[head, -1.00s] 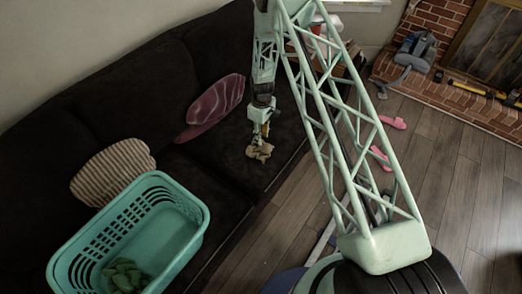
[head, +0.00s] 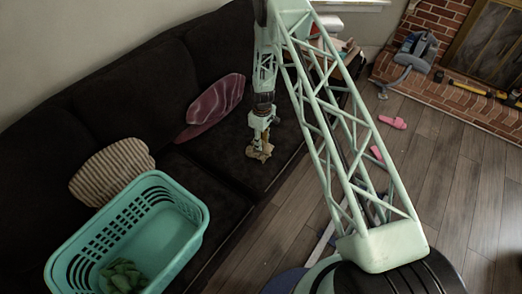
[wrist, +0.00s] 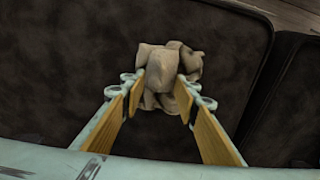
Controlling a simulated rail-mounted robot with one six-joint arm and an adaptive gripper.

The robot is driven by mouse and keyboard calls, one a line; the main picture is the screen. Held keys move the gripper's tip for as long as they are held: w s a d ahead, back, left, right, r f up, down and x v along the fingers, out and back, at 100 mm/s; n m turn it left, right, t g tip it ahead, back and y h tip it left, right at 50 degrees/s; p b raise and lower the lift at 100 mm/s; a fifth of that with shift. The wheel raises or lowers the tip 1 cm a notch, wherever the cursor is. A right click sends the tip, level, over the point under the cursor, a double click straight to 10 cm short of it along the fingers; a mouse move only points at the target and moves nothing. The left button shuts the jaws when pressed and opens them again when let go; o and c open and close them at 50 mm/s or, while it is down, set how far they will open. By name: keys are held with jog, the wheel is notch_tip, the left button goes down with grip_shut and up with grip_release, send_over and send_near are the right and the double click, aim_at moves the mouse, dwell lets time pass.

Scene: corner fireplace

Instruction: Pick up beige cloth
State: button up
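The beige cloth (head: 258,153) lies crumpled on the dark sofa's right seat cushion in the head view. It also shows at the top middle of the wrist view (wrist: 170,62). My gripper (head: 260,147) is directly over the cloth, pointing down. In the wrist view my gripper (wrist: 160,97) is open, with its two yellow-padded fingers apart and the near part of the cloth between their tips. The far part of the cloth extends beyond the fingertips. I cannot tell whether the pads touch the cloth.
A teal laundry basket (head: 190,243) with green cloth inside stands at the lower left. A striped pillow (head: 110,172) and a pink-purple pillow (head: 215,103) rest on the dark sofa (head: 130,95). Pink slippers (head: 393,122) lie on the wooden floor. A brick hearth (head: 450,92) is at right.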

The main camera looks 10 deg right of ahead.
dwell(0.4)
jog(key=c, duration=0.9)
jog(key=shift+r, duration=0.1)
jog(key=shift+r+p, duration=0.35)
jog(key=shift+r, duration=1.35)
jog(key=s+a, duration=0.1)
jog(key=s, duration=0.4)
jog(key=s+a+r+p, duration=0.1)
jog(key=s+a, duration=0.1)
jog(key=s, duration=0.3)
jog(key=s+a, duration=0.1)
jog(key=s, duration=0.4)
jog(key=shift+s+a+r, duration=0.15)
jog(key=shift+a+r, duration=0.05)
jog(key=shift+a, duration=0.2)
